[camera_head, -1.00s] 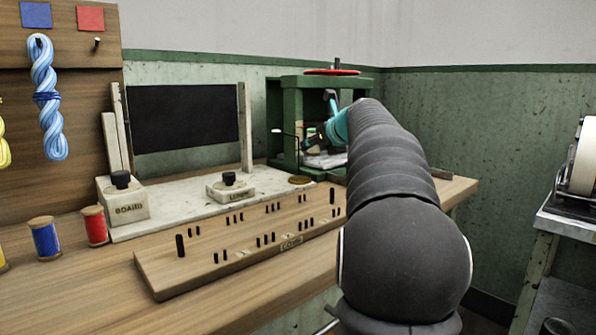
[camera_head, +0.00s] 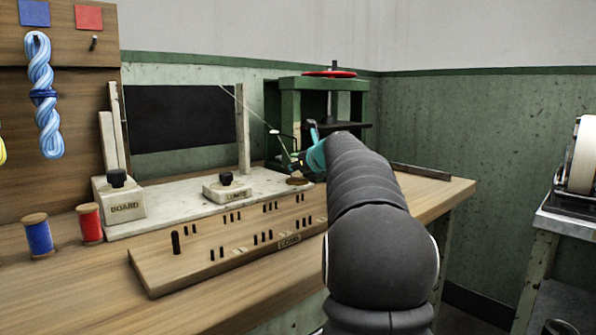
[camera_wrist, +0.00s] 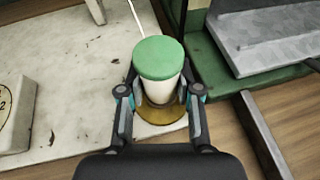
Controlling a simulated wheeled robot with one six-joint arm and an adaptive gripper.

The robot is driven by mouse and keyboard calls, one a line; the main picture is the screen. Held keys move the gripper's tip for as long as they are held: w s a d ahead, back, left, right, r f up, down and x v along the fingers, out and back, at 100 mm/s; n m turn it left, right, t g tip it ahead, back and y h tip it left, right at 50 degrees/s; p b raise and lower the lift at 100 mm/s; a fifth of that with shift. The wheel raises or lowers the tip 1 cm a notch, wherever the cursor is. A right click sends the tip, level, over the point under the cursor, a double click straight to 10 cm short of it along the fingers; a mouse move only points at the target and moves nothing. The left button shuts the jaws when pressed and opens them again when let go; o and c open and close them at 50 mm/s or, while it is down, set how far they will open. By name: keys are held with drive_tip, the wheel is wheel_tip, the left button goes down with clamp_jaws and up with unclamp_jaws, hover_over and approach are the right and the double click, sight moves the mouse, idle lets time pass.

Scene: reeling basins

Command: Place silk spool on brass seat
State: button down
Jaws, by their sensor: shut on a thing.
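The silk spool (camera_wrist: 158,62), a pale cylinder with a green top, stands between the fingers of my gripper (camera_wrist: 160,93) in the wrist view. The fingers are shut on its sides. The round brass seat (camera_wrist: 163,115) shows directly behind and below the spool, partly hidden by it. In the head view, the brass seat (camera_head: 298,181) lies at the right end of the pale board, and my gripper (camera_head: 299,163) is just above it. I cannot tell whether the spool touches the seat.
The green press (camera_head: 290,108) stands close behind my gripper. A pegged wooden rack (camera_head: 215,257) lies in front. A block marked BOARD (camera_head: 119,205) and a smaller block (camera_head: 227,189) sit on the pale board (camera_head: 160,217). A thin pale line runs from the upright post (camera_head: 243,130) toward my gripper.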

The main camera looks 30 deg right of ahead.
drive_tip(key=shift+f, duration=0.15)
drive_tip(key=c, duration=0.8)
unclamp_jaws()
drive_tip(key=shift+s+r, duration=0.25)
drive_tip(key=shift+r, duration=0.05)
drive_tip(key=v, duration=1.1)
drive_tip(key=shift+s, duration=0.25)
